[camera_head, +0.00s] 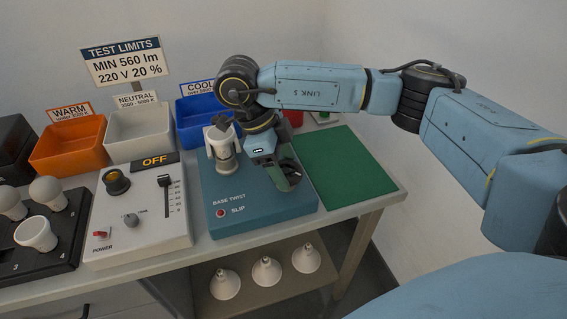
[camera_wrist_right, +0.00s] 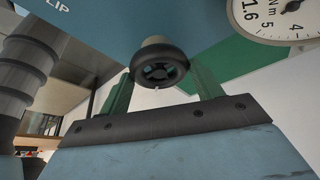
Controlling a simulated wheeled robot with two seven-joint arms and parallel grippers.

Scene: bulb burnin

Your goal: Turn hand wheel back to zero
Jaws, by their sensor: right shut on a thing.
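The black hand wheel (camera_wrist_right: 158,66) is on a short pale shaft at the blue base twist box (camera_wrist_right: 100,25). My right gripper (camera_wrist_right: 161,74) has its green fingers on either side of the wheel's rim, shut on it. A round white dial (camera_wrist_right: 273,14) marked N m shows in part at the upper right of the wrist view; its pointer cannot be read. In the head view, my right gripper (camera_head: 288,174) is at the right part of the base twist box (camera_head: 240,226), and it mostly hides the wheel and dial. My left gripper is not in view.
A white socket fixture (camera_head: 222,158) stands on the box, left of my right gripper. A green mat (camera_head: 345,165) lies clear to the right. The grey power unit (camera_head: 140,235), bulb tray (camera_head: 30,260) and bins (camera_head: 138,132) are to the left. Several bulbs (camera_head: 266,271) sit on the lower shelf.

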